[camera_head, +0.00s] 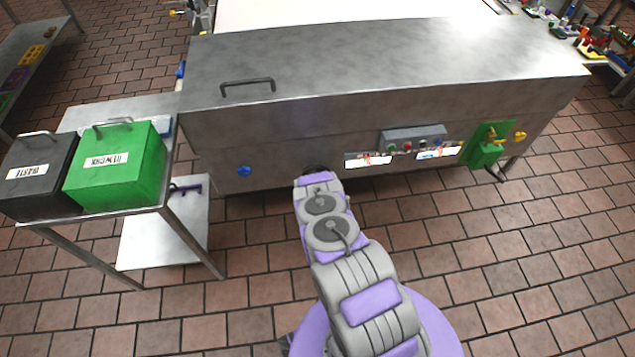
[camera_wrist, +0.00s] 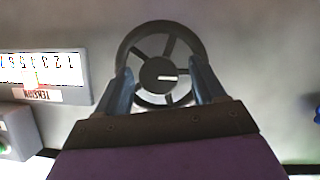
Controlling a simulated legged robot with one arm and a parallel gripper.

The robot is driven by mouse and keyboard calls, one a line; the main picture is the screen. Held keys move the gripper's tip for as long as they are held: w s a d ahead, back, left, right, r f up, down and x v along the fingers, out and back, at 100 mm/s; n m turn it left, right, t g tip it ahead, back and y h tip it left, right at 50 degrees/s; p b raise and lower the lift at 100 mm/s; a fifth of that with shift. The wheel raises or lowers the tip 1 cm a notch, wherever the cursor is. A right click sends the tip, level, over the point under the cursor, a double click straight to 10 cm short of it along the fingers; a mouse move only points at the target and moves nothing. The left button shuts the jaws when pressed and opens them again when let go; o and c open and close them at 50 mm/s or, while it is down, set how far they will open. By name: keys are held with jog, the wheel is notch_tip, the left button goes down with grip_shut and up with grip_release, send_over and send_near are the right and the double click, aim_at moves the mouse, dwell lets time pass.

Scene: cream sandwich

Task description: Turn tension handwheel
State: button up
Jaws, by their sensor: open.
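The tension handwheel (camera_wrist: 158,75) is a dark spoked wheel with a round hub and a pale mark on the hub. It sits on the steel machine face in the wrist view, mostly hidden behind my arm in the head view. My gripper (camera_wrist: 160,86) is open, with one blue-grey finger at each side of the wheel's lower half. I cannot tell whether the fingers touch the rim. A scale panel (camera_wrist: 40,72) with numbers, a red pointer and a TENSION label, seen upside down, is left of the wheel.
The steel machine (camera_head: 330,120) spans the back. A control box (camera_head: 413,138) and green unit (camera_head: 487,154) are right of my arm. A blue knob (camera_head: 244,171) is left of it. A table holds green (camera_head: 115,170) and black (camera_head: 38,180) bins. Tiled floor is clear at right.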

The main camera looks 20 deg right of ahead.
jog(key=shift+s, duration=0.1)
jog(key=p+v, duration=0.3)
jog(key=v, duration=1.4)
jog(key=shift+p, duration=0.3)
jog(key=shift+a, duration=0.1)
jog(key=w+a+r+g+y, duration=0.2)
jog(key=w+a+r, duration=0.25)
jog(key=r, duration=0.45)
jog(key=w+a+r+g+y, duration=0.2)
jog(key=w+a+r+g, duration=0.15)
jog(key=a+r, duration=0.45)
jog(key=s+a+r+n+g+y, duration=0.1)
jog(key=s+r, duration=0.3)
jog(key=r, duration=0.5)
jog(key=s+a+r+g+y, duration=0.15)
jog(key=s+r, duration=0.25)
jog(key=r, duration=0.4)
jog(key=s+r+g, duration=0.2)
jog(key=s+r, duration=0.4)
jog(key=s, duration=0.5)
jog(key=s+d+r+g+h, duration=0.1)
jog(key=s+r, duration=0.5)
jog(key=s, duration=0.6)
jog(key=s+r+g, duration=0.3)
jog(key=s+r, duration=0.3)
jog(key=s, duration=0.6)
jog(key=shift+d+r+n+h, duration=0.3)
jog(key=shift+r+n+h, duration=0.05)
jog(key=shift+n, duration=0.05)
